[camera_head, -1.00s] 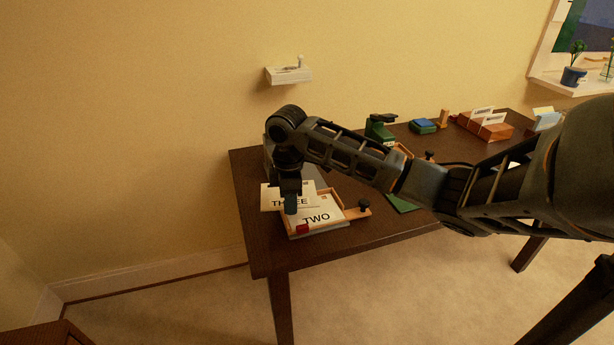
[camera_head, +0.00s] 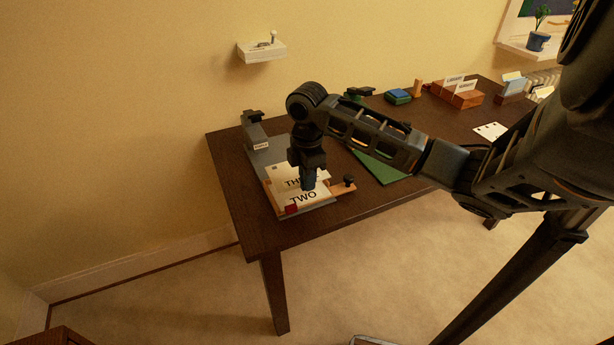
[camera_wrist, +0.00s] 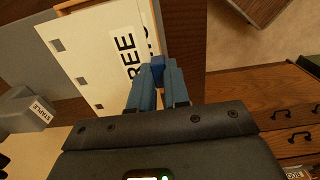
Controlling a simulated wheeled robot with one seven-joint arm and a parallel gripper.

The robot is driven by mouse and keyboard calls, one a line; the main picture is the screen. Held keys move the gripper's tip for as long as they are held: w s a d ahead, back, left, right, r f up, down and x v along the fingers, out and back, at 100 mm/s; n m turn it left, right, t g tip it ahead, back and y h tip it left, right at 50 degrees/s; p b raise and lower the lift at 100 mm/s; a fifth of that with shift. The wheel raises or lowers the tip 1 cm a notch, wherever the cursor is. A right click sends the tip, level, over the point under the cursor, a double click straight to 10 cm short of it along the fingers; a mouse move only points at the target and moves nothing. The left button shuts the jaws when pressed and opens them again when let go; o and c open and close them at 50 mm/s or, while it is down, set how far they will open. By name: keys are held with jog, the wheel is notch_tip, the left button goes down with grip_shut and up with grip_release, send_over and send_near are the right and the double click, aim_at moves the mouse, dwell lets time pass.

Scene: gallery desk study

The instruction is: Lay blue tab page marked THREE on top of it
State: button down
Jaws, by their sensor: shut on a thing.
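The page marked THREE (camera_head: 287,174) is white with a blue tab (camera_wrist: 157,66). My gripper (camera_head: 309,187) is shut on the blue tab, and it shows in the wrist view (camera_wrist: 158,84) with both fingers against the tab. The page marked TWO (camera_head: 306,201) lies in a wooden-edged tray (camera_head: 270,198) near the desk's front left corner, its red tab (camera_head: 291,209) at the front. Page THREE is over the back part of page TWO and covers it there. I cannot tell whether the two pages touch.
A grey stapler (camera_head: 254,131) labelled STAPLE stands behind the tray; it also shows in the wrist view (camera_wrist: 22,109). A dark knob (camera_head: 349,180) is at the tray's right. A green mat (camera_head: 382,168) lies to the right. Wooden card holders (camera_head: 457,94) stand farther back.

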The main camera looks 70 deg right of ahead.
jog(key=shift+f+b, duration=1.9)
jog(key=shift+f, duration=0.9)
jog(key=c, duration=1)
grip_release()
jog(key=shift+r, duration=0.1)
notch_tip(320, 180, up, 8)
jog(key=shift+f, duration=0.2)
